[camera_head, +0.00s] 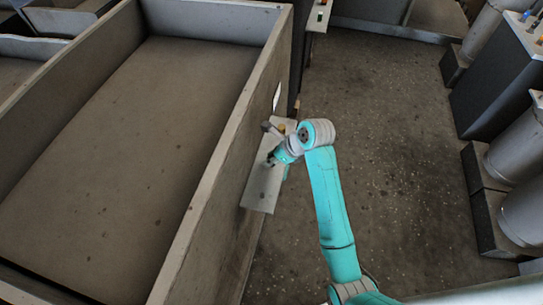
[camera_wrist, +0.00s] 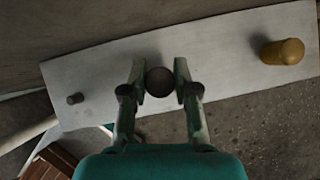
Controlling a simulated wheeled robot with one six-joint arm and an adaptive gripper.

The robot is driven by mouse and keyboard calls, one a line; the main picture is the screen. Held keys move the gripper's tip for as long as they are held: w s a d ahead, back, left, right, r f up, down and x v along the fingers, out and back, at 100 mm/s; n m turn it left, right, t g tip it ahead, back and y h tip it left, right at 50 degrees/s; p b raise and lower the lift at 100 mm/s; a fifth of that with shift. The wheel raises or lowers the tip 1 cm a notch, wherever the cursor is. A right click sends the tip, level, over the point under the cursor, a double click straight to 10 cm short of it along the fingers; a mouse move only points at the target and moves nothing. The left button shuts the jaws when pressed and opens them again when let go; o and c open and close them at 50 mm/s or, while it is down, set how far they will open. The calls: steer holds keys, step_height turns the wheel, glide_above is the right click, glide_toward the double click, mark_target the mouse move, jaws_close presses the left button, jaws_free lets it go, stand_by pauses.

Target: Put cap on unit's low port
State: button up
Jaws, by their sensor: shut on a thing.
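My gripper (camera_wrist: 160,88) is shut on a dark round piece, which looks like the cap (camera_wrist: 159,81), held between its two fingertips over a pale board. In the head view my gripper (camera_head: 271,160) is small and over the same board, and the cap cannot be made out. A yellow-brown rounded knob (camera_wrist: 283,51) stands on the board at the right of the wrist view. I cannot tell which part is the unit's low port.
The pale board (camera_head: 258,196) runs along the outside of a large open bin's wall (camera_head: 215,180). Open speckled floor (camera_head: 400,140) lies to the right. Dark boxes and grey cylinders (camera_head: 520,160) stand at the far right. A reddish-brown slatted item (camera_wrist: 50,162) shows at the lower left.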

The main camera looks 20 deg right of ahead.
steer(key=shift+f, duration=0.7)
steer(key=o, duration=1)
steer(key=v, duration=1.2)
steer(key=shift+a, duration=0.1)
steer(key=shift+s, duration=0.1)
